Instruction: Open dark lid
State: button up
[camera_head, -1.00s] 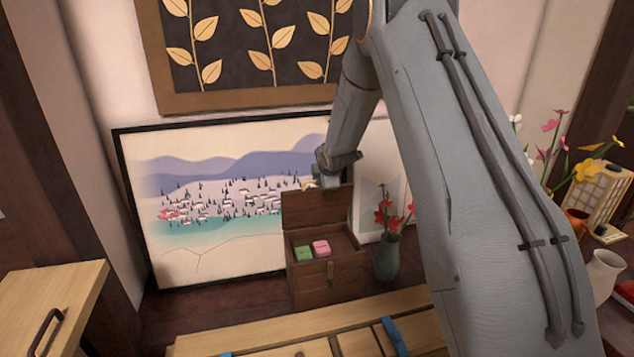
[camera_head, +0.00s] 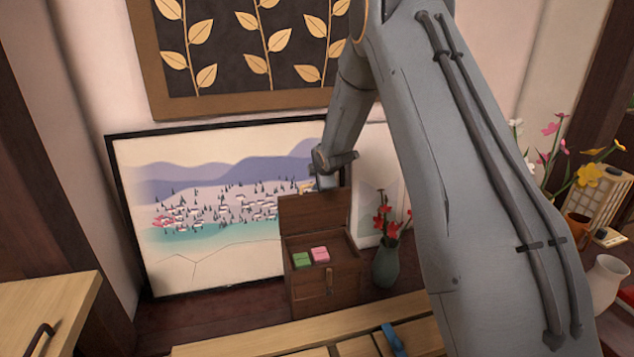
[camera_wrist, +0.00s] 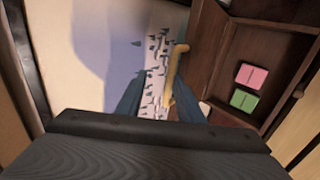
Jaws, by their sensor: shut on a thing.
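A dark brown wooden box (camera_head: 325,287) stands on the floor in front of a landscape picture. Its dark lid (camera_head: 314,213) is up, standing at the back edge, so the inside shows. A green block (camera_head: 301,259) and a pink block (camera_head: 320,254) lie inside; the wrist view also shows the pink block (camera_wrist: 251,76) and the green block (camera_wrist: 243,100). My gripper (camera_head: 326,184) is at the lid's top edge. In the wrist view a yellow handle (camera_wrist: 177,66) shows by the fingers, and my gripper is shut on it. The exact contact is partly hidden.
A green vase (camera_head: 386,265) with red flowers stands close to the box's right side. The landscape picture (camera_head: 215,215) leans behind the box. A light wooden bench (camera_head: 290,338) is in front. A white vase (camera_head: 606,281) stands far right.

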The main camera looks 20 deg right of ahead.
jog(key=shift+w+r, duration=0.1)
jog(key=shift+r, duration=0.05)
jog(key=p+v, duration=0.1)
jog(key=v, duration=0.6)
jog(key=shift+s, duration=0.4)
jog(key=shift+r, duration=0.1)
jog(key=s+a+r+m+g, duration=0.1)
jog(key=s+a+r+m, duration=0.15)
jog(key=s, duration=0.45)
jog(key=s+a+r+m+g, duration=0.2)
jog(key=s+a+r, duration=0.15)
jog(key=s, duration=0.35)
jog(key=s+a+r+m+g, duration=0.1)
jog(key=s+a+r+m, duration=0.2)
jog(key=s, duration=0.4)
jog(key=s+a+r+m+g, duration=0.1)
jog(key=s+a+m+g, duration=0.25)
jog(key=s, duration=1.05)
jog(key=s+a+m+g, duration=0.2)
jog(key=s+m, duration=0.2)
jog(key=s, duration=1.1)
jog(key=d+r+m+p, duration=0.3)
jog(key=d+r+p, duration=0.6)
jog(key=p, duration=1.1)
notch_tip(320, 180, up, 3)
jog(key=shift+w+d+f, duration=0.25)
jog(key=shift+w+d, duration=0.05)
jog(key=shift+d, duration=0.05)
